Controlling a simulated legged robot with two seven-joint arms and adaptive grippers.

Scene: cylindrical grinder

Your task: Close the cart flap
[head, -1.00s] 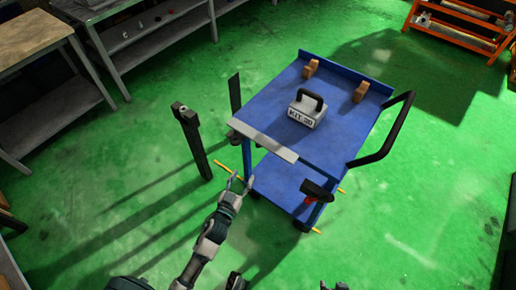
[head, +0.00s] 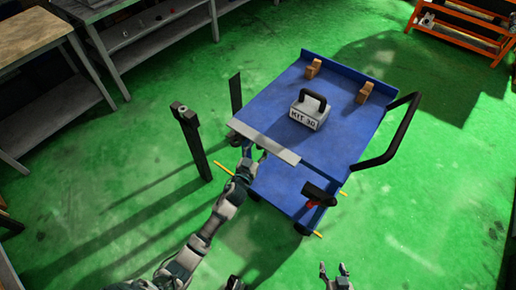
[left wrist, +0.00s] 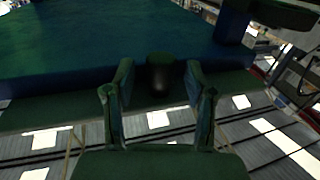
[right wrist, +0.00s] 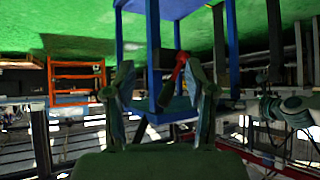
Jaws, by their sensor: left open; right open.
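The blue cart (head: 330,130) stands mid-view in the head view. Its flap, a grey strip (head: 264,142), lies along the near edge of the top. My left gripper (head: 254,151) is open and empty at the flap's near edge, partly hidden under it; I cannot tell whether they touch. In the left wrist view my open left gripper (left wrist: 158,82) faces a blue-green panel (left wrist: 100,45), with a dark rounded part (left wrist: 160,75) between the fingers. My right gripper (head: 333,268) is open and empty, low in front of the cart; it also shows in the right wrist view (right wrist: 162,80).
A grey KIT 30 case (head: 308,112) and two wooden blocks (head: 313,68) sit on the cart top. A black handle (head: 395,140) is at its right. A black-and-red object (head: 318,193) is by its front corner. A dark post (head: 190,140) stands left; green floor surrounds it.

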